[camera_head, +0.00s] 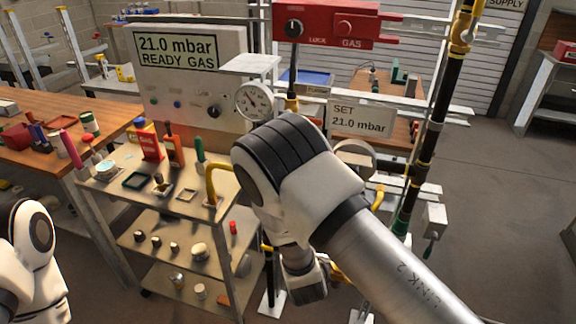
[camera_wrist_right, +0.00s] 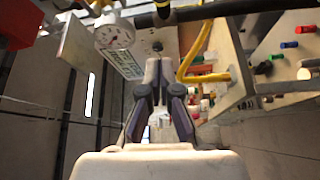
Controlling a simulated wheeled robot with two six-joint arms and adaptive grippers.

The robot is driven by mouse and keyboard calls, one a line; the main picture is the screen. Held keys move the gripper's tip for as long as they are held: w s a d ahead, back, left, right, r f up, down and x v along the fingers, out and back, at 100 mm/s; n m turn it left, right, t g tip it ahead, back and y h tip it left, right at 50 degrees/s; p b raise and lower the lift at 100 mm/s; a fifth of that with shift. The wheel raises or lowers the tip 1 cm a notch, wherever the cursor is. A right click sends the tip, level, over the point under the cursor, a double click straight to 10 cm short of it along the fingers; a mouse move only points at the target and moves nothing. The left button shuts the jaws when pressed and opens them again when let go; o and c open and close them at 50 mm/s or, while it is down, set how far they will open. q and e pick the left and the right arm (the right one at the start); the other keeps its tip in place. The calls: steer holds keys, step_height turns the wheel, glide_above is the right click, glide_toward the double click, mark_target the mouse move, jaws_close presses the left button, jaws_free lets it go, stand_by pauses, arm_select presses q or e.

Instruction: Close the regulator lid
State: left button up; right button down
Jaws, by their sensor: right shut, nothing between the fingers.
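A pale round disc-shaped part (camera_head: 354,158) sits on the pipework just right of my right arm in the head view. It may be the regulator or its lid; my arm hides part of that area, and I cannot tell how far the lid is open. My right gripper (camera_wrist_right: 162,68) is shut and empty in the wrist view, its fingers close together, pointing toward the pipes and a gauge panel. It is hidden behind my own arm in the head view. My left arm shows at the lower left, but its gripper is out of view.
A dial gauge (camera_head: 253,101) stands below a flat pale plate (camera_head: 250,64); the gauge also shows in the wrist view (camera_wrist_right: 115,37). A red gas box (camera_head: 325,24), a set-pressure sign (camera_head: 361,118) and yellow-black pipes (camera_head: 430,130) surround the arm. A shelved cart (camera_head: 165,222) stands left. The right floor is clear.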

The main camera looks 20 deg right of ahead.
arm_select(q)
steer(key=shift+s+d+f+b, duration=0.1)
steer(key=shift+d+f+b, duration=0.05)
steer(key=shift+f+b, duration=0.45)
steer(key=shift+s+d+f+b, duration=0.15)
steer(key=shift+f+b, duration=0.2)
steer(key=shift+b, duration=0.3)
arm_select(e)
steer(key=w+d, duration=0.5)
steer(key=w, duration=0.3)
steer(key=shift+d+r, duration=0.15)
steer(key=shift+r, duration=0.1)
steer(key=shift+s+d, duration=0.1)
arm_select(q)
steer(key=shift+s+d+f+b, duration=0.6)
steer(key=shift+d+f+b, duration=0.25)
steer(key=shift+f, duration=0.05)
arm_select(e)
steer(key=s+d, duration=0.5)
steer(key=d, duration=0.2)
steer(key=shift+d, duration=0.15)
